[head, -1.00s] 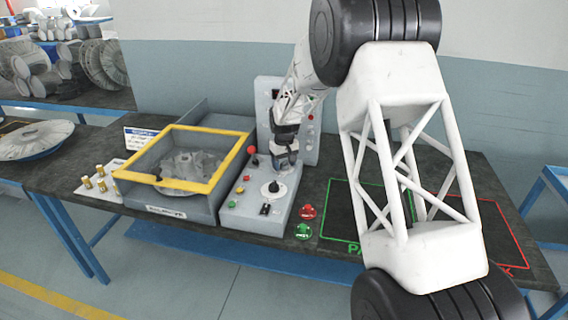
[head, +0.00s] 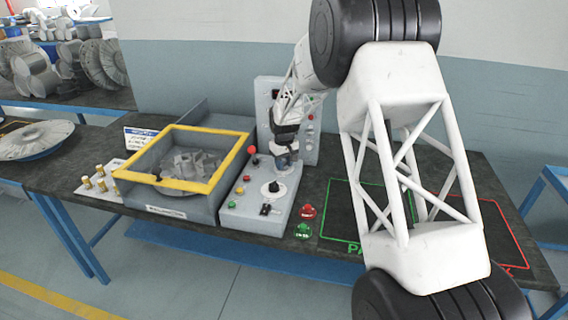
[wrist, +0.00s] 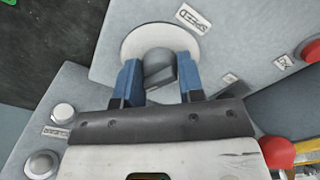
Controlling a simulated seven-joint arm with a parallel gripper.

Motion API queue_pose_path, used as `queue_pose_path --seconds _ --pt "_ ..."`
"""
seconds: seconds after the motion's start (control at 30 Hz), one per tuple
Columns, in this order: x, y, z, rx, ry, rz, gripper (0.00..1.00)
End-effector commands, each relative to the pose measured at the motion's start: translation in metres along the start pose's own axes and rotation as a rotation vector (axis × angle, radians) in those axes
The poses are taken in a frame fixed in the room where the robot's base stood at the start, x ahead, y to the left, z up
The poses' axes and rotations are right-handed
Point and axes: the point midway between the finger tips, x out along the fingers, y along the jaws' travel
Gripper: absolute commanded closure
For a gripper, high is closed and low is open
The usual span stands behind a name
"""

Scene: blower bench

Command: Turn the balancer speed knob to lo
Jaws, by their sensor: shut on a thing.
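The speed knob (wrist: 160,66) is a dark grey knob on a round white dial, beside a plate reading SPEED (wrist: 194,18) in the wrist view. My gripper (wrist: 158,76) has its two blue fingers on either side of the knob and is shut on it. I cannot read any lo mark or tell the knob's setting. In the head view my gripper (head: 285,160) is down at the rear of the grey control panel (head: 243,208) and hides the knob. The balancer (head: 172,203) is a grey box with a yellow-framed lid and a bladed rotor (head: 190,164) inside.
Close to my gripper are a red ball-topped lever (head: 252,151), a dark knob on a white dial (head: 274,187) and an upright panel (head: 263,100). Brass pieces (head: 100,184) stand left of the balancer.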

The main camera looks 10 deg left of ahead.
Motion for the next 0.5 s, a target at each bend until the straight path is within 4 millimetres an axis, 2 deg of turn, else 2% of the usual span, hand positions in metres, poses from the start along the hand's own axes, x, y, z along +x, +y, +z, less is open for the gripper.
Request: queue_pose_path --seconds 0.27,0.5 --pt "-0.0006 0.0 -0.0002 -0.163 0.001 0.0 0.88" --pt "-0.0012 0.0 -0.0004 -0.373 0.002 0.001 0.88"
